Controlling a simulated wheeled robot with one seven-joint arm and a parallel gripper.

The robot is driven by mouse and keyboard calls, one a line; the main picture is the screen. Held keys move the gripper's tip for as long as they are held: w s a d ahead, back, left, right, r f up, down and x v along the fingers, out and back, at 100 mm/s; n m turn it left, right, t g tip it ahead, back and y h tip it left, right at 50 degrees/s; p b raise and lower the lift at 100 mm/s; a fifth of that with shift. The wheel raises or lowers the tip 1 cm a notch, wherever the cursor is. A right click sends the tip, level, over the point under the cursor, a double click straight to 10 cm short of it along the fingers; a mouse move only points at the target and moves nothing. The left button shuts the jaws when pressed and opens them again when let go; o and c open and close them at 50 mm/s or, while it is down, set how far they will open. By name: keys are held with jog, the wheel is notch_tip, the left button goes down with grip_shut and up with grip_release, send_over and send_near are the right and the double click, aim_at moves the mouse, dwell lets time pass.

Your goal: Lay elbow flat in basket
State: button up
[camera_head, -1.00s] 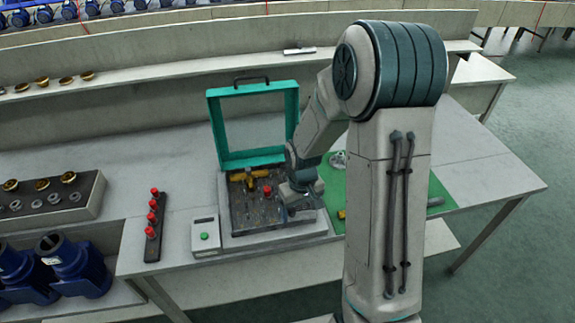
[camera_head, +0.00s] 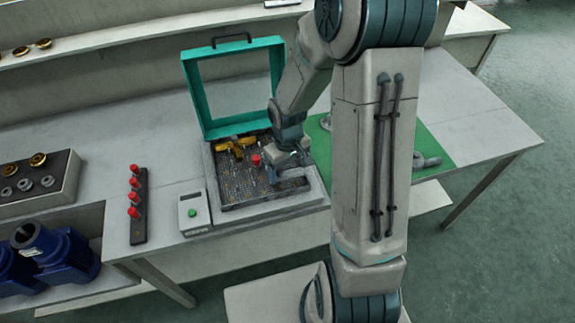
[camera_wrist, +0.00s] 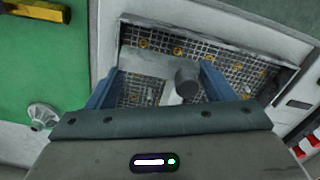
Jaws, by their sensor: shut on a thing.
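The elbow (camera_wrist: 187,84) is a grey, round-ended pipe piece between the blue fingers of my gripper (camera_wrist: 162,92) in the wrist view. My gripper is shut on it. The basket (camera_wrist: 205,27) is a mesh-floored tray beneath them. In the head view my gripper (camera_head: 278,176) is over the right part of the basket (camera_head: 262,206), and hides some of its floor. I cannot tell whether the elbow touches the mesh. A yellow fitting (camera_head: 236,146) and a red-topped piece (camera_head: 255,160) are in the basket's back and middle.
An open teal lid (camera_head: 196,95) stands behind the basket. A white box with a green button (camera_head: 194,212) and a rack of red pegs (camera_head: 139,205) are to the left. A green mat (camera_head: 432,178) with a grey curved part (camera_head: 427,160) lies to the right.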

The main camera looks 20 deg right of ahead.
aim_at(288, 184)
jog(key=shift+f, duration=0.2)
dwell(0.4)
jog(key=shift+f+b, duration=1.05)
jog(key=shift+b, duration=0.05)
jog(key=shift+s+f+b, duration=0.2)
jog(key=shift+f+b, duration=0.15)
jog(key=shift+w+f, duration=0.25)
jog(key=shift+f, duration=0.15)
jog(key=shift+f+b, duration=0.1)
jog(key=shift+b, duration=0.3)
jog(key=o, duration=1.1)
